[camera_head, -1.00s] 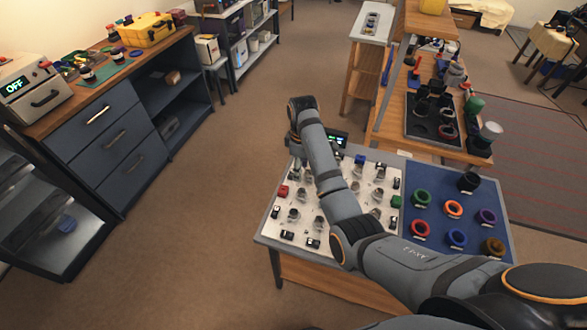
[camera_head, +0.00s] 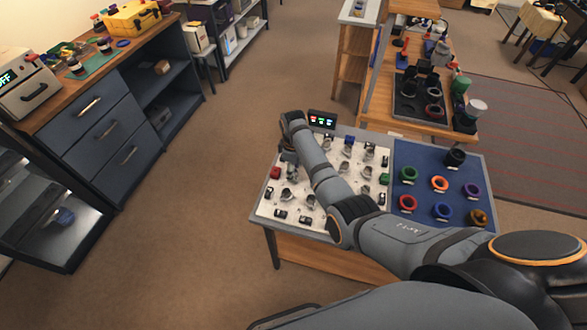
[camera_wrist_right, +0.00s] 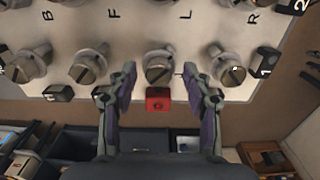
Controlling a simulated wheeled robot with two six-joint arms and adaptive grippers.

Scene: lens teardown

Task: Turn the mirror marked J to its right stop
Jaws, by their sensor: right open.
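A white panel (camera_head: 262,208) carries several round metal mirror mounts with slotted fronts. In the right wrist view, one mount (camera_wrist_right: 158,68) sits between the fingers of my right gripper (camera_wrist_right: 159,78). The fingers are open, one on each side, with gaps visible. A dark mark is partly hidden by the right finger, and I cannot read it as J. A red block (camera_wrist_right: 158,99) sits just below this mount. In the head view my right gripper (camera_head: 288,155) is over the panel's far left part, mostly hidden by its own arm. My left gripper is not in view.
Neighbouring mounts (camera_wrist_right: 88,67) and (camera_wrist_right: 228,70) stand close on both sides. Black numbered blocks (camera_wrist_right: 268,62) stand near them. A small display (camera_head: 322,119) is at the panel's back edge. A blue mat (camera_head: 425,178) with coloured rings lies to the right.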

